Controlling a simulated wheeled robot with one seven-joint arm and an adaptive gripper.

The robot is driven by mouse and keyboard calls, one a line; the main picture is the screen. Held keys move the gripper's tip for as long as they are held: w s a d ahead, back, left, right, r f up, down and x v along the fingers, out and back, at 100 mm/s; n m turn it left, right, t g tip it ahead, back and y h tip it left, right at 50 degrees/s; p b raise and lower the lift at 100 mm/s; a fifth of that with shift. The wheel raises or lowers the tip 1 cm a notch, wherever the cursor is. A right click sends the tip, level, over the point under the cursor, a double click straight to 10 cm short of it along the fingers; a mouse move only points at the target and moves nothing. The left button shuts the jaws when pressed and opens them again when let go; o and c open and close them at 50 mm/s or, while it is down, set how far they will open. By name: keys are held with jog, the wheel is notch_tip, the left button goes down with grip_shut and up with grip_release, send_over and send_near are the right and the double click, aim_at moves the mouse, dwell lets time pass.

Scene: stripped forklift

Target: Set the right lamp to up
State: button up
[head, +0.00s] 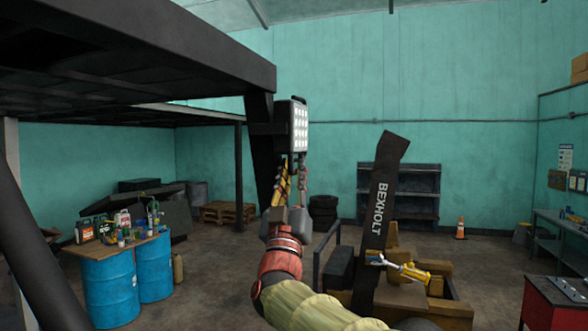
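A lamp (299,127) with a dark housing and a lit, white, gridded face is fixed by a bracket to a dark upright post (262,150). Its face is turned to the right. It is the only lamp I can make out. My gripper (292,178) points upward just below the lamp, in front of the post. A yellow-and-black striped piece and a reddish piece rise above its grey body. Its tips overlap the area under the lamp, so I cannot tell whether they touch it or hold anything.
A dark overhead frame (140,75) fills the upper left. Blue barrels (110,288) carry a board of bottles at the left. A forklift body with a dark BEXHOLT upright (380,215) stands right of my arm. A red cabinet (552,305) is at the lower right.

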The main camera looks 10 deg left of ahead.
jog(key=c, duration=0.3)
grip_shut()
dwell(0.5)
